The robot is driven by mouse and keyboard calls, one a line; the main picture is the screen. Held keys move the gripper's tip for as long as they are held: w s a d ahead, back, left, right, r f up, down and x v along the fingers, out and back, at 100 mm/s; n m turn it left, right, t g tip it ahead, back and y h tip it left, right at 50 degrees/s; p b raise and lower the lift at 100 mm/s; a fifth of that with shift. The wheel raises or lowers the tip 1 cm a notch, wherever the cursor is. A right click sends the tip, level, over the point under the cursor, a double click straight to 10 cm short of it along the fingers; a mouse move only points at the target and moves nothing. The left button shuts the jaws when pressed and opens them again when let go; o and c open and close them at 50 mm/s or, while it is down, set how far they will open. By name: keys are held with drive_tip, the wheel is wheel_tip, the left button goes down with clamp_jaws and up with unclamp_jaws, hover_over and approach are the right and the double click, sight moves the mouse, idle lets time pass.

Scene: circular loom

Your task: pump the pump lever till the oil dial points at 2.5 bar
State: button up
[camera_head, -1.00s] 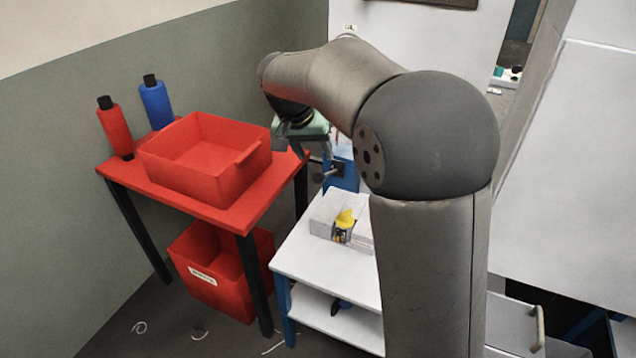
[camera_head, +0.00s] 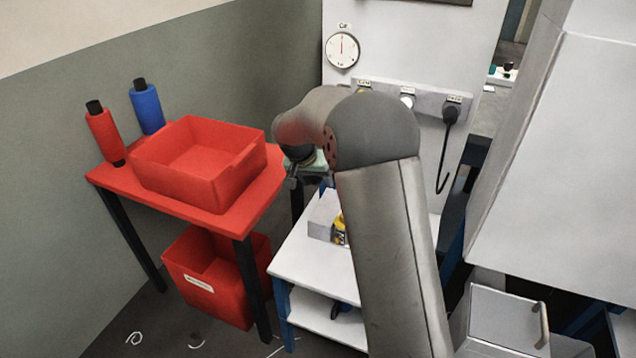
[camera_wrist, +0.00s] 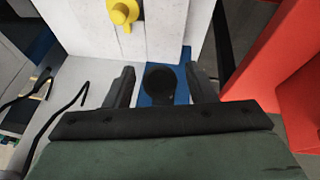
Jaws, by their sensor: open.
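The oil dial (camera_head: 342,50) is a round white gauge on the pale panel at the back. Its thin hand points about straight up; the scale is too small to read. In the wrist view, a dark round knob (camera_wrist: 160,84), which looks like the pump lever's end, stands in front of a blue part (camera_wrist: 152,60). My gripper (camera_wrist: 157,70) is open, with one finger on each side of the knob and gaps between. I cannot tell how deep the knob sits between the fingers. In the head view, my arm hides most of the pump and lever.
A red table (camera_head: 257,196) at left carries a red bin (camera_head: 200,185) and red and blue spools. A white cart (camera_head: 300,262) holds a pale block with a yellow item (camera_head: 340,230). A socket strip (camera_head: 425,99) with a black plug and cable is behind my arm.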

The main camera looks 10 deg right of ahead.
drive_tip(key=shift+x, duration=0.9)
clamp_jaws()
drive_tip(key=shift+a+f+b, duration=0.1)
drive_tip(key=shift+f+b, duration=0.1)
drive_tip(key=shift+b, duration=0.15)
